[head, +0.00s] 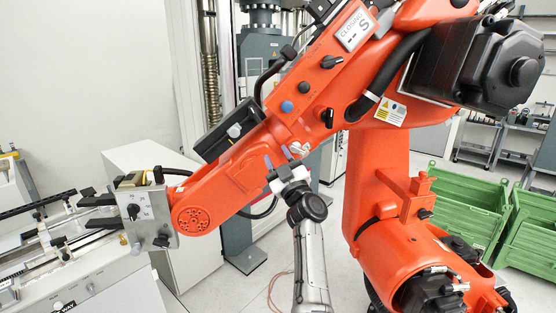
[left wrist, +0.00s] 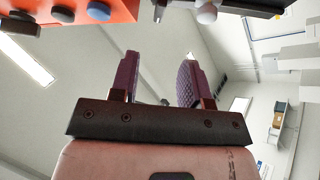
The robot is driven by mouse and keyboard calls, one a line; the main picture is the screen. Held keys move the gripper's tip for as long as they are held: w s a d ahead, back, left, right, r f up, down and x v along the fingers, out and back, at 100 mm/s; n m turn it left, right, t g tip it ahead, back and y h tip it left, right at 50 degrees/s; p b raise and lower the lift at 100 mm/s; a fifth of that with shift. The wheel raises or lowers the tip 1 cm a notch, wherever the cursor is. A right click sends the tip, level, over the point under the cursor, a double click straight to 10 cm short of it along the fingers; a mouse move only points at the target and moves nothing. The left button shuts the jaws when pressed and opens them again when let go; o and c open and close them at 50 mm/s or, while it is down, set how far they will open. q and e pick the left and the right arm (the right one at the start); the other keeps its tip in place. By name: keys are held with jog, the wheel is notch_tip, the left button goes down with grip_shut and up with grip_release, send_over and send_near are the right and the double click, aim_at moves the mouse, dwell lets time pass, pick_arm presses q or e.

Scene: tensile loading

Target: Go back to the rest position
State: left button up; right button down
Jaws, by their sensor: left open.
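My left gripper (head: 278,157) is at the end of a silver arm that rises from the bottom centre of the head view. It points up, in front of the large orange robot arm (head: 250,165) in the picture. In the left wrist view, its two purple-padded fingers (left wrist: 157,75) stand apart with nothing between them. The orange arm's panel, with blue and grey knobs, shows at the top left of that view (left wrist: 50,25). I cannot tell the exact gap between gripper and orange arm. My right gripper is not in view.
A grey block (head: 135,218) on the orange arm's end is beside a bench machine (head: 95,270) at left. A tall testing frame (head: 258,65) stands behind. Green crates (head: 468,207) stand at right. Pale floor shows around my silver arm.

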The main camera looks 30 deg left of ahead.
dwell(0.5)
pick_arm(q)
jog(key=w+d+f+m+t+h, duration=0.3)
jog(key=w+m+t+h, duration=0.3)
jog(key=h, duration=0.4)
jog(key=s+d+r+m+h+p, duration=0.1)
jog(key=s+r+m+h, duration=0.25)
jog(key=s+h, duration=0.2)
jog(key=s+d+r+m+h, duration=0.1)
jog(key=s+r+m+h, duration=0.1)
jog(key=s+r+h, duration=0.4)
jog(key=s+d+f+m+g+p, duration=0.2)
jog(key=s+d+f+m+g, duration=0.1)
jog(key=s+f, duration=0.7)
jog(key=s+d+f+m+g+p, duration=0.2)
jog(key=s+d+f+m+p, duration=0.15)
jog(key=s+f, duration=0.6)
jog(key=s+d+f+m+g+p, duration=0.2)
jog(key=s+d+f+g, duration=0.15)
jog(key=s+f, duration=0.6)
jog(key=s+f+g+p, duration=0.2)
jog(key=s+f+g, duration=0.3)
jog(key=s+f, duration=1)
jog(key=shift+s+m+g, duration=0.35)
jog(key=shift+s+m, duration=0.05)
jog(key=shift+s, duration=0.05)
